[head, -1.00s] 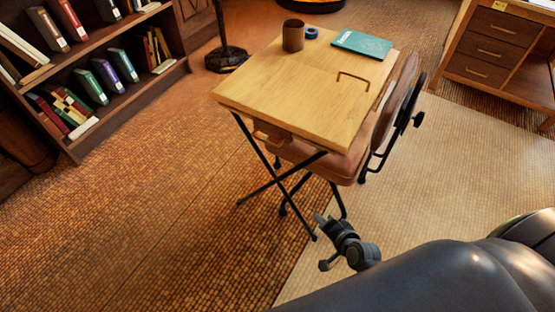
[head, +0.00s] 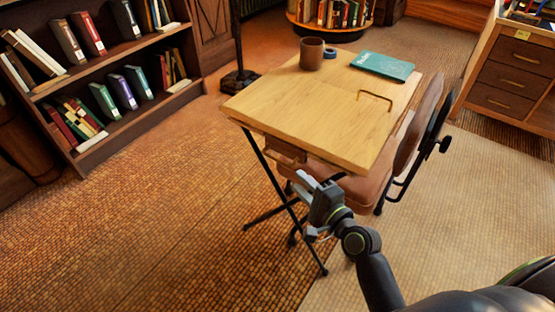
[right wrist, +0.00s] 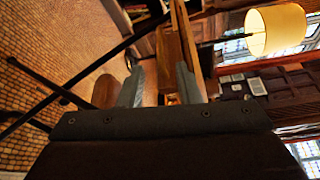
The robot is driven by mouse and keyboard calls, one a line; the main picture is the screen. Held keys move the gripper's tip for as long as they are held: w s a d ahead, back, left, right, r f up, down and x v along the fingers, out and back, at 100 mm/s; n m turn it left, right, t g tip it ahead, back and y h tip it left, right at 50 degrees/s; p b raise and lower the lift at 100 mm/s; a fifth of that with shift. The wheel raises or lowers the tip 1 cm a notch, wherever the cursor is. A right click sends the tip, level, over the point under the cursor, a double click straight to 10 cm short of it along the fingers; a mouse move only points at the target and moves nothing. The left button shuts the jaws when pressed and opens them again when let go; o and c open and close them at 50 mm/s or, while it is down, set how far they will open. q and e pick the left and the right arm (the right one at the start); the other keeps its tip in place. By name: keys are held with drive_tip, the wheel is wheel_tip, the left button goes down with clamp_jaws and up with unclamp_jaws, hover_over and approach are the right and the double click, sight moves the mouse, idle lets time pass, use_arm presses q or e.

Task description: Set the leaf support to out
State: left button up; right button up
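The folding wooden table (head: 300,108) stands on crossed black legs. A brown wooden piece under its near left edge, likely the leaf support (head: 284,150), lies close against the underside; its exact angle is hard to tell. My right gripper (head: 303,184) is just below and in front of that edge, near the wooden piece. In the right wrist view the two grey fingers (right wrist: 160,86) are apart, with wood (right wrist: 179,38) ahead of them; I see nothing clasped. A metal handle (head: 376,97) sits on the tabletop. My left gripper is not in view.
A brown cup (head: 312,54), blue tape roll (head: 331,53) and teal book (head: 382,66) lie on the tabletop. A brown chair (head: 424,120) is tucked in behind. A bookshelf (head: 112,121) stands left, a drawer desk (head: 510,75) right. Floor at left is clear.

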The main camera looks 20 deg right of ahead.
sight(280, 162)
drive_tip(key=x, duration=1.1)
drive_tip(key=shift+w+b, duration=0.2)
drive_tip(key=shift+b, duration=0.2)
clamp_jaws()
